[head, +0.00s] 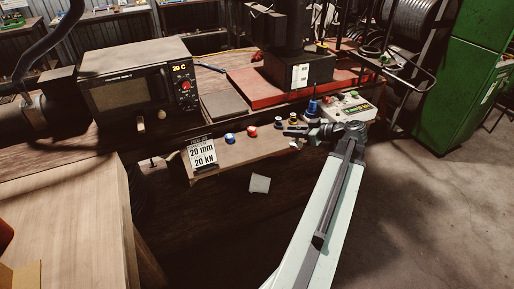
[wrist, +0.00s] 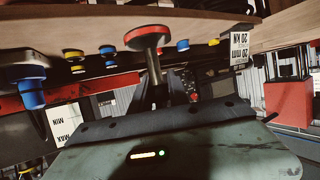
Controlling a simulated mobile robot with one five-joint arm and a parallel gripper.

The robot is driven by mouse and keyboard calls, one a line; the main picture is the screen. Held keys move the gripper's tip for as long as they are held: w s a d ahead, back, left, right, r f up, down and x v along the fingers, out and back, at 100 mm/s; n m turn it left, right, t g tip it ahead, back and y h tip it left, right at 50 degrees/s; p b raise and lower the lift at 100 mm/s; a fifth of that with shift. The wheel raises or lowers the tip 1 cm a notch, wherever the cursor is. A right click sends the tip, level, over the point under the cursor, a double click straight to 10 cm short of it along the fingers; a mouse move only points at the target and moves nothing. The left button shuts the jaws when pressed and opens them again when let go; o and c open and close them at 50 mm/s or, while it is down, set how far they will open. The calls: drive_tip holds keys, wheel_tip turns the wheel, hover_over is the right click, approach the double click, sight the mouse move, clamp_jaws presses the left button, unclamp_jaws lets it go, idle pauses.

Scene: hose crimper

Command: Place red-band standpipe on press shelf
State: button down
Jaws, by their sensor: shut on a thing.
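My gripper (wrist: 160,88) is shut on the stem of the red-band standpipe (wrist: 148,37), seen upside down in the wrist view. Its wide red-rimmed end is beside the underside or edge of a wooden surface; I cannot tell whether they touch. In the head view my gripper (head: 298,131) is at the right part of the wooden shelf (head: 235,154), in front of the press (head: 300,72). The held standpipe is too small to make out clearly there.
Blue-banded and yellow-banded pieces stand around: a blue one (head: 230,138), a yellow one (head: 292,118), a tall blue one (head: 312,108). A red-topped piece (head: 252,131) is on the shelf. A sign (head: 201,154) stands at its left end.

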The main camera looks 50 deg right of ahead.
drive_tip(key=w+a, duration=0.1)
drive_tip(key=w, duration=0.3)
drive_tip(key=w+a, duration=0.2)
drive_tip(key=w, duration=0.2)
drive_tip(key=w+a+f+b, duration=0.1)
drive_tip(key=w+a, duration=0.1)
drive_tip(key=w, duration=0.2)
drive_tip(key=shift+f, duration=0.1)
drive_tip(key=f+b, duration=0.2)
drive_tip(key=w+f+b, duration=0.1)
drive_tip(key=f+b, duration=0.1)
drive_tip(key=shift+a, duration=0.2)
drive_tip(key=shift+r, duration=0.2)
drive_tip(key=shift+f, duration=0.25)
drive_tip(key=c, duration=1.3)
unclamp_jaws()
drive_tip(key=shift+r, duration=0.1)
drive_tip(key=shift+o, duration=0.2)
drive_tip(key=shift+r, duration=0.15)
